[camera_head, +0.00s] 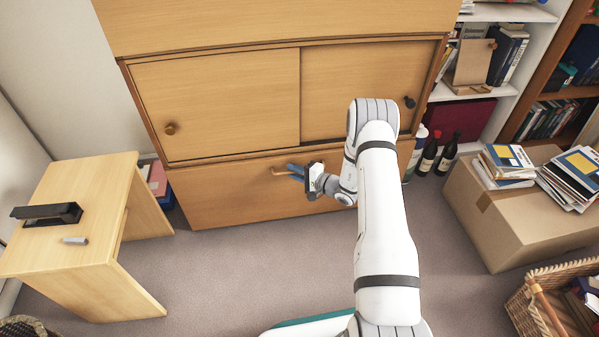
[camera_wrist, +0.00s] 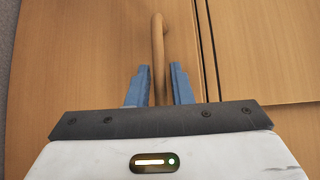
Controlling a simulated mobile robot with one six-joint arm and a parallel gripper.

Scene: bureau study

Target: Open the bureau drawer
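The bureau drawer (camera_head: 235,198) is the wide wooden front below the sliding doors. It looks shut, flush with the bureau. Its wooden bar handle (camera_head: 279,172) also shows in the wrist view (camera_wrist: 157,35). My gripper (camera_head: 294,170) reaches the handle from the right side of the picture in the head view. In the wrist view its blue fingers (camera_wrist: 159,72) stand on either side of the handle, with a visible gap on each side. The gripper is open around the handle and does not grip it. My arm hides part of the drawer's right side.
Two sliding doors (camera_head: 220,95) with round knobs sit above the drawer. A small wooden desk (camera_head: 85,205) stands at left. Dark bottles (camera_head: 446,155), a cardboard box (camera_head: 520,220) and a wicker basket (camera_head: 530,315) are at right. The carpet (camera_head: 240,265) before the drawer is clear.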

